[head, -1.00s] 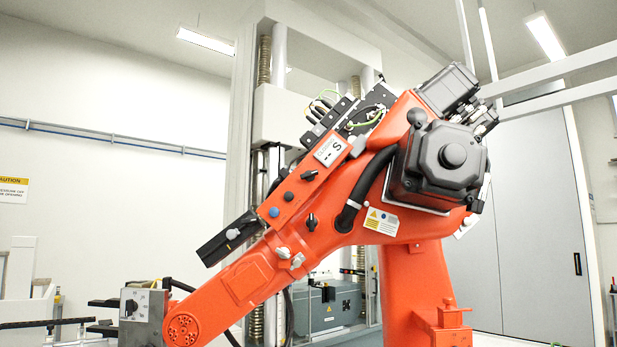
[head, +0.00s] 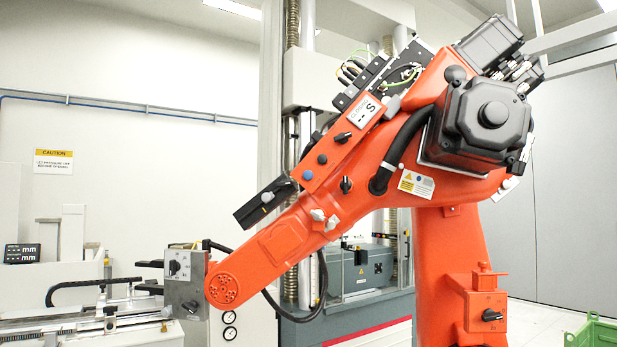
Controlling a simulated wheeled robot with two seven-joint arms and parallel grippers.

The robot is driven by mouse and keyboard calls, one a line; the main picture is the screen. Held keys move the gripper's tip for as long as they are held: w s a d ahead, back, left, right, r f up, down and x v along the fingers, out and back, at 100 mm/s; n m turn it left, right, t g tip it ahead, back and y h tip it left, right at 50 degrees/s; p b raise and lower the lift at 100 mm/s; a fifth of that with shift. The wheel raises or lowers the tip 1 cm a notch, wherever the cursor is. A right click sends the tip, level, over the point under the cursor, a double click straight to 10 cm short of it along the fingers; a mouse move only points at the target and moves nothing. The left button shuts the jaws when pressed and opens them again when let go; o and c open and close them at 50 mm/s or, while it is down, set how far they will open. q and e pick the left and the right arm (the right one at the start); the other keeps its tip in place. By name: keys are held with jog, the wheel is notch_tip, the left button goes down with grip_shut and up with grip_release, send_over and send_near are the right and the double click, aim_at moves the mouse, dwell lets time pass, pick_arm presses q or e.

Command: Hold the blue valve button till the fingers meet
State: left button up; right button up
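A large orange industrial arm (head: 285,240) fills the middle of the head view. A sloping orange panel on its upper link carries a round blue button (head: 307,175), with a dark button (head: 322,159) and a black knob (head: 343,137) higher up. At the arm's left end is a grey block (head: 184,283) with a black knob. Two dark fingers (head: 149,264) stick out left from this block, one above the other, with a gap between them. Nothing is visible between the fingers. Neither of my own grippers is in view.
A tall grey testing frame (head: 271,120) stands behind the arm. At the lower left is a bench with metal rails (head: 90,322) and a small display (head: 21,254). A green crate (head: 594,332) is at the lower right. A caution sign (head: 53,161) hangs on the wall.

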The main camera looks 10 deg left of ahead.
pick_arm(q)
jog(key=shift+c, duration=0.2)
grip_shut()
dwell(1.4)
